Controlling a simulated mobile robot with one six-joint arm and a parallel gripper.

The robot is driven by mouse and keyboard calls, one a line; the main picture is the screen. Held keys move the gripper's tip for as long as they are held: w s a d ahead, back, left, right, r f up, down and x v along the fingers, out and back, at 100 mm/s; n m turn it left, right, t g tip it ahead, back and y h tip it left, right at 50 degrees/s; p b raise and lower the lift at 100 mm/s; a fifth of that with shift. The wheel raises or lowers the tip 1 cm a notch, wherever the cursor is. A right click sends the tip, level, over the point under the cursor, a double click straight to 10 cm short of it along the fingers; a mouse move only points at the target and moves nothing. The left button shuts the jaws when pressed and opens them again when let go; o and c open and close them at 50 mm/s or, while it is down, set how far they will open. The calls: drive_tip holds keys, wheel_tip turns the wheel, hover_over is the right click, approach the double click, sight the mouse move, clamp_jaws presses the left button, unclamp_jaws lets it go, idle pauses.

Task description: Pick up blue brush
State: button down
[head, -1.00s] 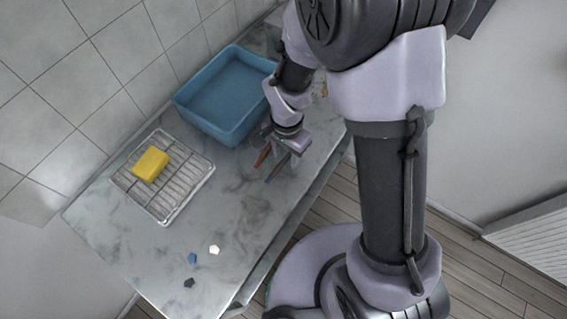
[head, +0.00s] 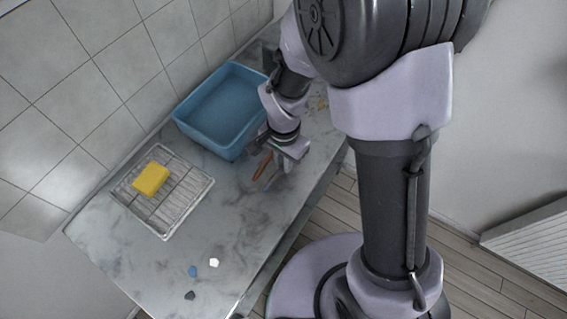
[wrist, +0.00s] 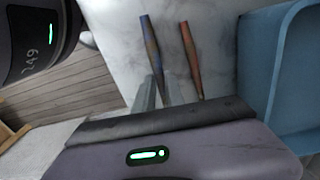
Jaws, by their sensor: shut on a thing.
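The blue brush (wrist: 150,42) shows in the wrist view, its worn blue and brown handle running down between my two fingers. My gripper (wrist: 160,84) is shut on it. In the head view my gripper (head: 271,178) is low over the worktop, and I cannot make out the blue brush there. A reddish-orange brush (wrist: 190,52) lies just to the right of the blue one in the wrist view, outside the fingers. It also shows in the head view (head: 262,165), left of my gripper.
A blue basin (head: 180,122) stands left of my gripper. A yellow sponge (head: 151,179) rests on a wire rack (head: 185,197). White (head: 214,262), blue (head: 192,271) and dark (head: 190,295) shards lie near the front of the marble worktop (head: 128,235). Tiled wall bounds the left.

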drive_tip(key=s+d+r+b, duration=0.2)
drive_tip(key=s+d+b, duration=0.4)
drive_tip(key=s+d, duration=0.3)
drive_tip(key=d, duration=0.3)
drive_tip(key=shift+s+d, duration=0.35)
drive_tip(key=shift+d, duration=0.05)
drive_tip(key=shift+w+r, duration=0.1)
idle(0.6)
